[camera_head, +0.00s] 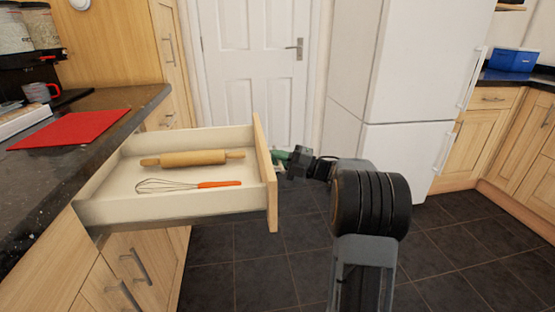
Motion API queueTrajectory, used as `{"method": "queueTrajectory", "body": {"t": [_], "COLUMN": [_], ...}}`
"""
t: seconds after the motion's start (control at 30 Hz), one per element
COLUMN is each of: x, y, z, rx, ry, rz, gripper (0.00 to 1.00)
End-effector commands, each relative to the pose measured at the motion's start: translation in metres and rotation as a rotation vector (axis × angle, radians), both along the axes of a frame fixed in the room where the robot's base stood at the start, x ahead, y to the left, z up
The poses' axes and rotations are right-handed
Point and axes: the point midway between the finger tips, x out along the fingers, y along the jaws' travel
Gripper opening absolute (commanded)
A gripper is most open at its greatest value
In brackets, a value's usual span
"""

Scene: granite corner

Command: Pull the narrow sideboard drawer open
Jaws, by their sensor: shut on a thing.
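The drawer (145,211) stands pulled well out from the wooden unit on the left, under the dark counter. Its wooden front panel (265,175) faces right. Inside it lie a wooden rolling pin (193,158) and a whisk with an orange handle (190,185). My gripper (283,163) is at the outer face of the drawer front and is shut, apparently on the drawer handle. The front panel's edge and the gripper body hide the handle and the fingertips in part.
A red mat (70,129) and a mug (40,92) are on the dark counter (120,98) at left. A white door (255,60) and a white fridge (415,80) stand behind. Tiled floor (240,260) is clear right of the drawer. A blue box (513,60) sits on the right counter.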

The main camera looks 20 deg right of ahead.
Motion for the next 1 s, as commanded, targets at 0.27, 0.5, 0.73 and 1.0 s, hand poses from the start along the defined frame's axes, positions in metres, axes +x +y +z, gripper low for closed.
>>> {"method": "queueTrajectory", "body": {"t": [0.27, 0.5, 0.73, 1.0], "x": [-0.0018, -0.0020, -0.0015, -0.0011], "y": [0.0008, -0.0006, -0.0009, -0.0012], "z": [-0.0030, -0.0031, -0.0023, -0.0011], "rx": [-0.001, 0.000, -0.001, -0.002], "ry": [0.006, 0.006, 0.005, 0.002], "rz": [0.026, 0.024, 0.020, 0.018], "gripper": [0.00, 0.00, 0.29, 0.36]}}
